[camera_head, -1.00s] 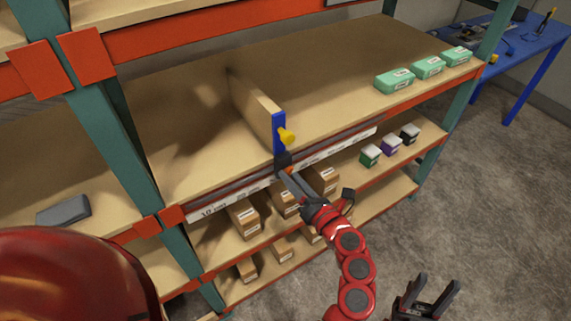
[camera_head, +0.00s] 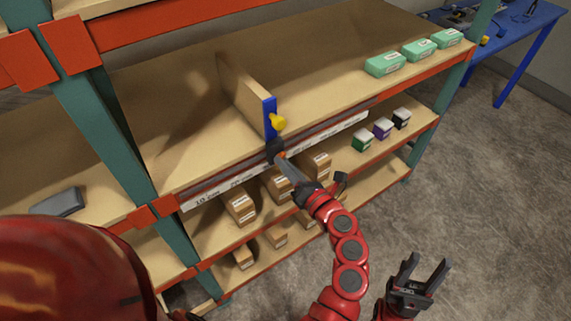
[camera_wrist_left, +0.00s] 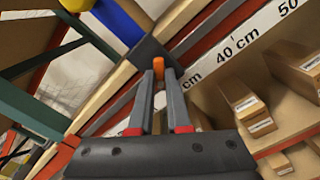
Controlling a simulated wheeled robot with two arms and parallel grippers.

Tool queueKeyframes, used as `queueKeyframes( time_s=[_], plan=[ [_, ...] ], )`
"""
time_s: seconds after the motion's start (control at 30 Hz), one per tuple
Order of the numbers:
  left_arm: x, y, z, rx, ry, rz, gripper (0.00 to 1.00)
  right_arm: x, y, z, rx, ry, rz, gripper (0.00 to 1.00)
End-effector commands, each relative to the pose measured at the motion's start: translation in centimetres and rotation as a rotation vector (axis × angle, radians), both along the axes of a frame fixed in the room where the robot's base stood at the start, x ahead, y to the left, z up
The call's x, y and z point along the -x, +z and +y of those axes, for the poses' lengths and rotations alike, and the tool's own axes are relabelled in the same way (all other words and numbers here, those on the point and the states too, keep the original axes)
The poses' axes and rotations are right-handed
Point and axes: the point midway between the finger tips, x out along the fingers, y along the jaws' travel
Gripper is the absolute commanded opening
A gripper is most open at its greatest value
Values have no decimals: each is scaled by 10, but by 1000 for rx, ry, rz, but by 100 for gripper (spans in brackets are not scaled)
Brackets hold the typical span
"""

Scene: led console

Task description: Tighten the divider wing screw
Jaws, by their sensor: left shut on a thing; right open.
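A tan divider panel (camera_head: 245,92) with a blue front post (camera_head: 269,118) stands upright on the top shelf. The yellow wing screw (camera_head: 277,122) sticks out from the front of this post. A dark block (camera_head: 275,147) sits below it at the shelf edge, with a small orange piece (camera_wrist_left: 158,66) on it. My left gripper (camera_head: 281,159) is shut on the orange piece, below the wing screw; its fingers (camera_wrist_left: 161,80) close around that piece in the left wrist view. My right gripper (camera_head: 428,275) is open and empty over the floor.
A scale strip (camera_wrist_left: 243,43) runs along the shelf's front rail. Cardboard boxes (camera_head: 240,207) and small coloured boxes (camera_head: 382,128) stand on the shelf below. Green boxes (camera_head: 418,49) sit at the right of the top shelf. The shelf between them and the divider is clear.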

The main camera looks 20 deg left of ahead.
Motion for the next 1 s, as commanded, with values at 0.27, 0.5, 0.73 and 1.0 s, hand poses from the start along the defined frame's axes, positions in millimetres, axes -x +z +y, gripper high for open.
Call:
queueKeyframes(
  time_s=[0.27,0.5,0.73,1.0],
  plan=[
    [0,0,0,-60,0,80,0,0,0,0,0,0,0,50],
    [0,1,1,-177,0,230,0,0,3,0,0,0,0,50],
    [0,2,0,-309,0,399,0,0,10,0,0,0,0,50],
    [0,2,0,-443,-1,569,0,0,18,0,0,0,0,50]
  ],
)
